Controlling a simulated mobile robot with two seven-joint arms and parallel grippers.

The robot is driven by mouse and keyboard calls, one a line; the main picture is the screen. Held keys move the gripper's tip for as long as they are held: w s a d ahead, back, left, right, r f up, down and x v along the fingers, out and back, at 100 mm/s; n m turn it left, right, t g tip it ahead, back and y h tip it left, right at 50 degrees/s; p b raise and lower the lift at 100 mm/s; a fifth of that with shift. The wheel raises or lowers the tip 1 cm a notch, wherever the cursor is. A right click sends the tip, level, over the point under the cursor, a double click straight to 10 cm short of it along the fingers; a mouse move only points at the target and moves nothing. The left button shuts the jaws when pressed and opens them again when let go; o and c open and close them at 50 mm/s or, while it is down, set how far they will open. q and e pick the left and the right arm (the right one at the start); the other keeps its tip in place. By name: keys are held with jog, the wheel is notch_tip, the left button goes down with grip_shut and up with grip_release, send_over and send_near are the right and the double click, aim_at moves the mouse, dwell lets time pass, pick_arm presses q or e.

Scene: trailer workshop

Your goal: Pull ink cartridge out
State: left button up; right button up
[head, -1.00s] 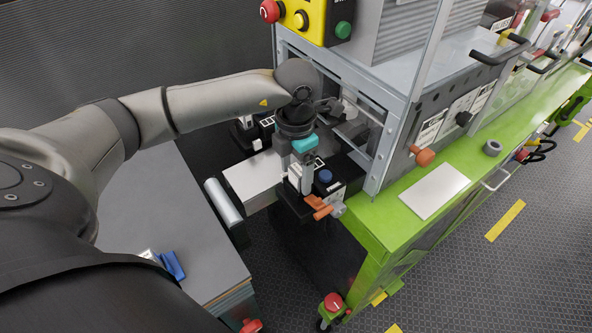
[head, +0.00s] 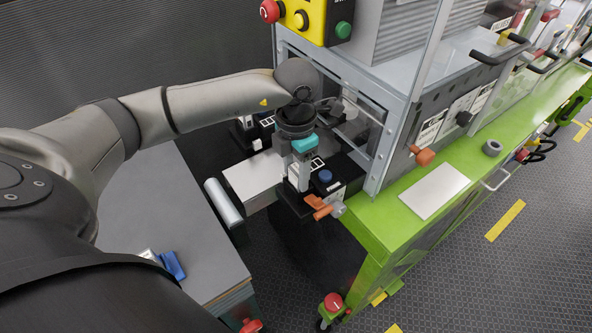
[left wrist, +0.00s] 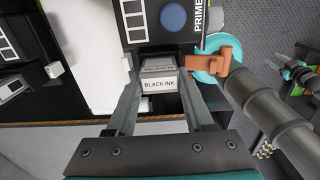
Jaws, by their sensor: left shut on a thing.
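The ink cartridge (left wrist: 160,83) has a grey body and a white end label reading "BLACK INK". In the left wrist view it sits in the front of a black unit (left wrist: 162,28) with a blue round knob and a "PRIME" label. My left gripper (head: 299,184) points down at this unit in the head view. In the left wrist view its two fingers (left wrist: 160,70) lie on either side of the cartridge, shut on it. The cartridge's far end is hidden in the unit. My right gripper is in neither view.
An orange handle (left wrist: 221,60) sticks out close to the right finger. A machine frame (head: 398,112) stands just right of my left arm. A white sheet (head: 253,180) lies left of the unit. A green bench (head: 372,224) and a grey table (head: 165,215) flank the area.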

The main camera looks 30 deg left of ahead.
aim_at(296, 170)
pick_arm(q)
grip_shut()
jog(key=shift+r+p, duration=0.55)
jog(key=shift+r, duration=0.3)
dwell(0.8)
jog(key=shift+r+p, duration=1.65)
jog(key=shift+r, duration=0.75)
jog(key=shift+r, duration=0.15)
jog(key=shift+r+p, duration=1)
jog(key=shift+r, duration=0.45)
